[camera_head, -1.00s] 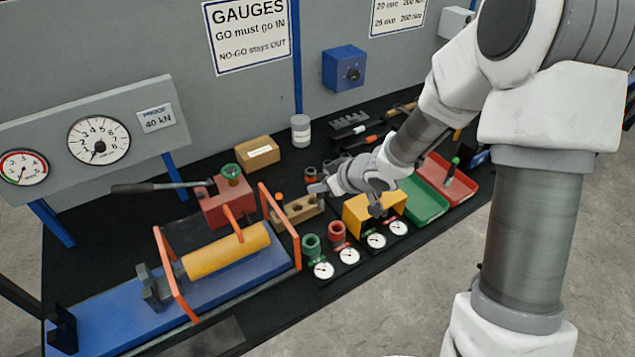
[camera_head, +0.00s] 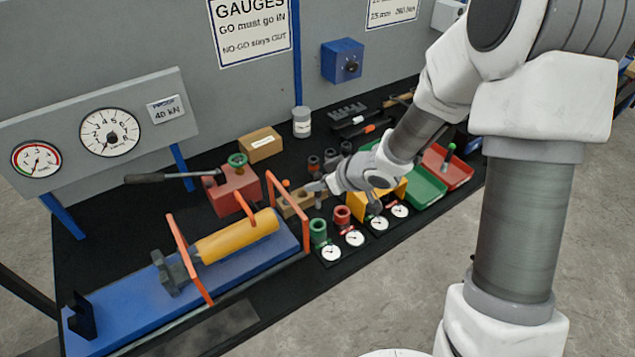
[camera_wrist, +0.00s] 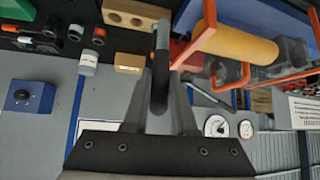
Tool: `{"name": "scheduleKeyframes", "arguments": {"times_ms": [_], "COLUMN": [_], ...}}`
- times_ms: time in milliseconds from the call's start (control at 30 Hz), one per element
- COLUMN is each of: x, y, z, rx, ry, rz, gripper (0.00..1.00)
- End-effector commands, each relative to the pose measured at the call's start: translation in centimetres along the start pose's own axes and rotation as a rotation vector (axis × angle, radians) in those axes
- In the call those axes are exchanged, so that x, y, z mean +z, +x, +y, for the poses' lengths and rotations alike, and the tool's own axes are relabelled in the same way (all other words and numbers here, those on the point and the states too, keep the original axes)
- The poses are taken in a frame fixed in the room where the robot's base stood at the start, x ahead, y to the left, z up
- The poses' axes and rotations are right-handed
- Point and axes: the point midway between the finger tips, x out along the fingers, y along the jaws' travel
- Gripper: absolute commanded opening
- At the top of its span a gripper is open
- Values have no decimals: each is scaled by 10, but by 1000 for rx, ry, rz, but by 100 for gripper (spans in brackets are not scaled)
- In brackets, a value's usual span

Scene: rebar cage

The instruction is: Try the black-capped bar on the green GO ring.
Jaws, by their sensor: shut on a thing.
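My gripper (camera_head: 314,187) is above the table, near the wooden block with holes (camera_head: 293,206). In the wrist view its fingers (camera_wrist: 160,85) are shut on a dark bar (camera_wrist: 160,72). I take this for the black-capped bar, but its cap cannot be made out. An orange piece shows beside its far end; I cannot tell if it belongs to the bar. The green GO ring (camera_head: 318,231) stands at the front of the table, below and slightly right of my gripper in the head view. The bar and ring are apart. The ring is not seen in the wrist view.
A red ring (camera_head: 342,215) stands right of the green one, with several dials (camera_head: 354,238) in front. An orange-framed rig with a yellow cylinder (camera_head: 235,238) is at left. A yellow stand (camera_head: 400,189) and green tray (camera_head: 424,187) are right. A cardboard box (camera_head: 261,145) is behind.

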Motion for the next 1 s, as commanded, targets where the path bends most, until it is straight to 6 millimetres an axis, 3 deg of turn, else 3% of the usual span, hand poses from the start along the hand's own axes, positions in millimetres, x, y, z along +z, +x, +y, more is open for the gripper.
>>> {"name": "scheduleKeyframes", "arguments": {"times_ms": [200,700,1000], "x": [-2,34,42], "y": [-1,34,42], "z": [0,0,0], "rx": [-1,0,0], "ry": [1,1,-1], "rz": [0,1,1], "gripper": [0,0,0]}}
